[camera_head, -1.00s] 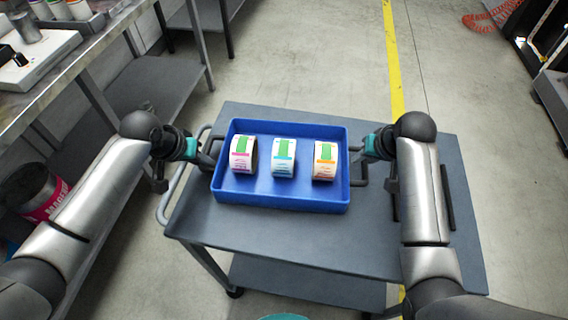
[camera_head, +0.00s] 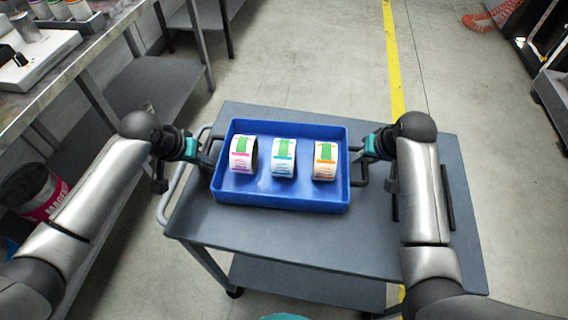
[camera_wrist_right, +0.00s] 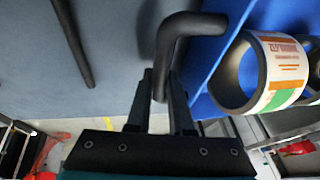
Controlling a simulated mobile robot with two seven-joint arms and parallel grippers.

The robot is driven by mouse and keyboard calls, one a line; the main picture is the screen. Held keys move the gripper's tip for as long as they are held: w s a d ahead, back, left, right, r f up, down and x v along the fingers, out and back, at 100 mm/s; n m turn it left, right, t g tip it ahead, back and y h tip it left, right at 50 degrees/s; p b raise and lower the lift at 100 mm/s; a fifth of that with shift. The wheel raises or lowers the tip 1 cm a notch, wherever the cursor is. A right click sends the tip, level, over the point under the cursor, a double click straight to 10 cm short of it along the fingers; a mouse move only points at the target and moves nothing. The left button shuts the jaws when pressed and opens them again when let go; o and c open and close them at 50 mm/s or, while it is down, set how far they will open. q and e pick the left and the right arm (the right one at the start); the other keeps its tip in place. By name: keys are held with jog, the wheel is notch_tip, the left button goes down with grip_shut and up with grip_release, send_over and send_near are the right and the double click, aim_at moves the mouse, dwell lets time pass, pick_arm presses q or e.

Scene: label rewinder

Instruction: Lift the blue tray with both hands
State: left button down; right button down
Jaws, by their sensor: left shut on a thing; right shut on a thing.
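The blue tray (camera_head: 280,199) is over the top of a grey cart and holds three label rolls: a pink-marked one (camera_head: 242,155), a blue-marked one (camera_head: 283,158) and an orange-marked one (camera_head: 325,161). My left gripper (camera_head: 207,157) is shut on the tray's left handle. My right gripper (camera_head: 362,160) is shut on the tray's right handle. In the right wrist view, the right fingers (camera_wrist_right: 160,95) close around the dark bent handle (camera_wrist_right: 185,24) beside the tray's blue wall (camera_wrist_right: 205,60). I cannot tell whether the tray touches the cart.
The grey cart (camera_head: 300,235) has a side rail at its left and free top surface in front of the tray. A workbench (camera_head: 50,85) with a shelf runs along the left. A bucket (camera_head: 35,190) stands at lower left. Open floor with a yellow line (camera_head: 393,60) lies beyond.

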pick_arm(q)
jog(key=shift+r, duration=0.25)
pick_arm(e)
jog(key=shift+w+r, duration=0.1)
jog(key=shift+r, duration=0.15)
